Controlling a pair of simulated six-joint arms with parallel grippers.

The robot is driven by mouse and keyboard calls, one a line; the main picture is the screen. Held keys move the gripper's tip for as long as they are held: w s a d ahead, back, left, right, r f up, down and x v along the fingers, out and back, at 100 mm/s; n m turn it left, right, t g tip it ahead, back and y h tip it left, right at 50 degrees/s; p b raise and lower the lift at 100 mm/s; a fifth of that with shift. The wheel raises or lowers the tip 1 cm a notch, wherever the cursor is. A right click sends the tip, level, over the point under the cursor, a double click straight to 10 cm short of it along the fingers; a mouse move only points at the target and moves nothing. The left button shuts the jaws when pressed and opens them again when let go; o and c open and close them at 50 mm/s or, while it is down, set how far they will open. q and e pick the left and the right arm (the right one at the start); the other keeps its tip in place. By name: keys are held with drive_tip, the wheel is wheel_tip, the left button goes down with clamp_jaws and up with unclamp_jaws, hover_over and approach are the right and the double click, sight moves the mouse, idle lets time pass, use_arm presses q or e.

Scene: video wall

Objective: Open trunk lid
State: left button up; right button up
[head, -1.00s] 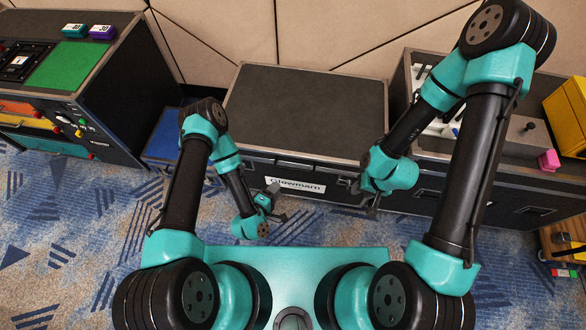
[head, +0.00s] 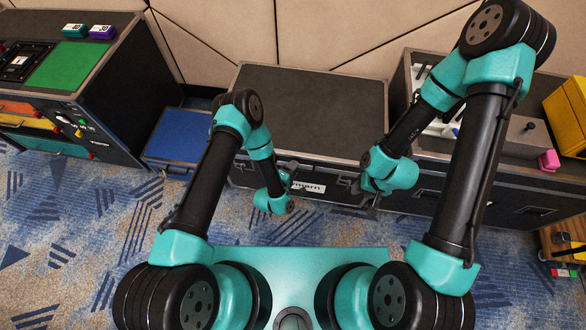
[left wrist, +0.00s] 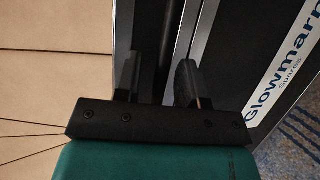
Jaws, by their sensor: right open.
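The black trunk (head: 243,172) stands against the wall with its dark flat lid (head: 310,105) shut. Its metal-edged front carries a white label (head: 308,187), partly hidden by my left gripper in the head view; it reads Glowmarn Spares in the left wrist view (left wrist: 285,65). My left gripper (head: 297,178) is at the trunk's front, near the label. In the left wrist view its two fingers (left wrist: 160,80) are apart with nothing clearly between them, close to the lid's metal edge (left wrist: 202,45); contact cannot be told. My right gripper (head: 364,195) is open by the front's right part.
A blue box (head: 178,135) sits left of the trunk, beside a cabinet with a green panel (head: 68,66). An open case (head: 490,140) with white items stands at the right, near a yellow box (head: 570,115). Patterned carpet lies in front.

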use_arm(q)
drive_tip(key=shift+c, duration=0.4)
clamp_jaws()
